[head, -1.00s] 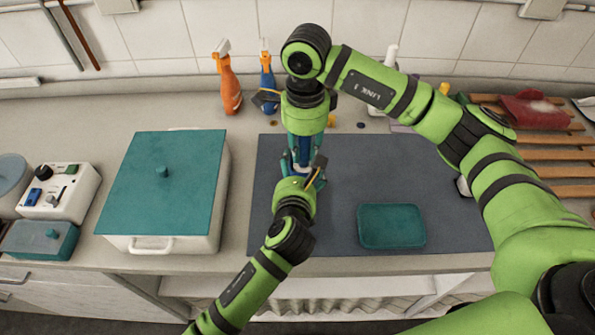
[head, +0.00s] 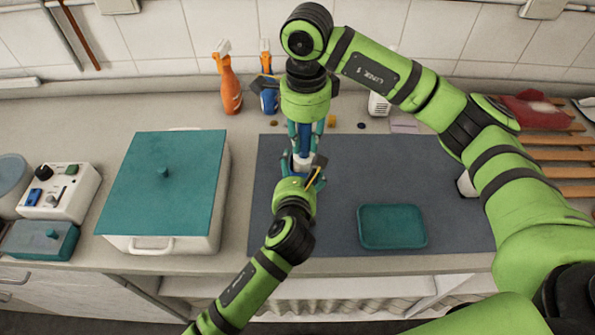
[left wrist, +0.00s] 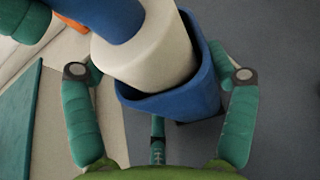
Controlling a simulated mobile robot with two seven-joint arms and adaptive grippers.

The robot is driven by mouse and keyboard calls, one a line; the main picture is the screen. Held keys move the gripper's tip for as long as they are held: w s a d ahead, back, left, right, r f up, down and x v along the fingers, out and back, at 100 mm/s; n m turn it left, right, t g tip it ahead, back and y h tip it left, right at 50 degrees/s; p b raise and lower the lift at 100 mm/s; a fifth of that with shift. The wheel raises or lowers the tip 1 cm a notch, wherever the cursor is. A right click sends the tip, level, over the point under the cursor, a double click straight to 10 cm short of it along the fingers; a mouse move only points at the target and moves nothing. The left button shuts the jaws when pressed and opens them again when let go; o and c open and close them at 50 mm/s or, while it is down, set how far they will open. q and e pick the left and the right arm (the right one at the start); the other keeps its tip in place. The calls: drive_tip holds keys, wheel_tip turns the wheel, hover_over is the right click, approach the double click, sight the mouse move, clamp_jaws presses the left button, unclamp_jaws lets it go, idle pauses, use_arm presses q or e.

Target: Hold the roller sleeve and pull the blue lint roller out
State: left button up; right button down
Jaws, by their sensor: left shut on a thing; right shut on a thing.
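The lint roller has a blue handle (left wrist: 105,18) and a white roller (left wrist: 155,55). In the left wrist view the white part stands partly out of the open mouth of a blue sleeve (left wrist: 203,100), tilted toward the upper left. Its lower end is hidden inside the sleeve. My left gripper (head: 303,174) is shut around the sleeve, with a finger on either side. My right gripper (head: 306,134) is shut on the blue handle above it, and a fingertip shows at the left wrist view's top left. The white roller (head: 303,157) shows between both grippers in the head view.
A dark mat (head: 395,165) lies under my grippers, with a teal tray (head: 391,227) at its right. A white box with a teal lid (head: 165,190) stands left. Orange (head: 229,85) and blue (head: 268,95) spray bottles stand behind. A wooden rack (head: 560,155) is at right.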

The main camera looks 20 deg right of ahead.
use_arm(q)
drive_tip(key=shift+s+f, duration=0.1)
drive_tip(key=shift+f, duration=0.05)
use_arm(e)
drive_tip(key=shift+r, duration=2.2)
use_arm(q)
drive_tip(key=o, duration=1)
